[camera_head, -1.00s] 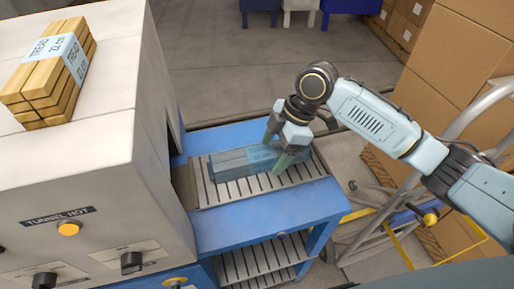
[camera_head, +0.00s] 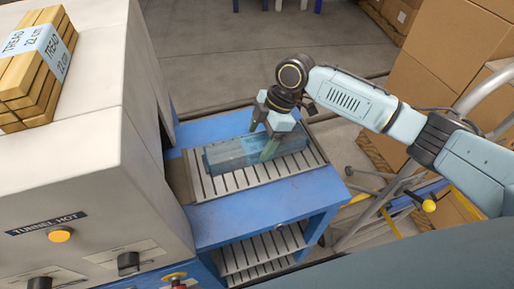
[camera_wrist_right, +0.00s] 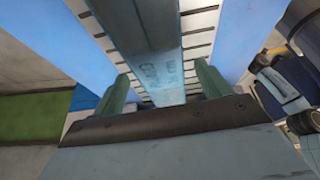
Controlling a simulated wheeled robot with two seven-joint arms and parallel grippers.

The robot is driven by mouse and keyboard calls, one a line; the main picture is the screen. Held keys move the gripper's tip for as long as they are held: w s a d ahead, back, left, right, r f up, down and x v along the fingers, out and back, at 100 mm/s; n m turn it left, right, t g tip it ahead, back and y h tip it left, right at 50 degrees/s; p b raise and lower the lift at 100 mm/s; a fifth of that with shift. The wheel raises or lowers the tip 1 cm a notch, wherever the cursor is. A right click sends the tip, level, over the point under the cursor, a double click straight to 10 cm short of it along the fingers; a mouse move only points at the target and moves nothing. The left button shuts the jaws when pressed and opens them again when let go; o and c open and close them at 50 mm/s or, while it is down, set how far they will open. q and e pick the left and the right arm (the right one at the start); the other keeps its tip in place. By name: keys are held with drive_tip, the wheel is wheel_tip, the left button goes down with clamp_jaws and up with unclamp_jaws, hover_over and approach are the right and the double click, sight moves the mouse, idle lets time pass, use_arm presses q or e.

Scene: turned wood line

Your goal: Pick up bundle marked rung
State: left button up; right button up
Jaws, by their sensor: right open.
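A blue-wrapped bundle (camera_head: 225,156) lies on the slatted outfeed of the blue table. It also shows in the right wrist view (camera_wrist_right: 150,45), with faint dark print that I cannot read for certain. My right gripper (camera_head: 262,136) is over the bundle, pointing down, with one green finger on its far side and one on its near side. The fingers are open, and in the wrist view the bundle lies between them with gaps; they do not appear to grip it. My left gripper is not in view.
A pale machine (camera_head: 90,165) labelled TUNNEL HOT stands left of the outfeed. Cardboard boxes (camera_head: 445,60) and a metal-framed cart (camera_head: 385,205) are at the right.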

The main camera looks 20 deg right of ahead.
sight(257, 142)
drive_tip(key=x, duration=0.4)
drive_tip(key=shift+f, duration=0.2)
drive_tip(key=shift+r, duration=0.1)
drive_tip(key=c, duration=1.4)
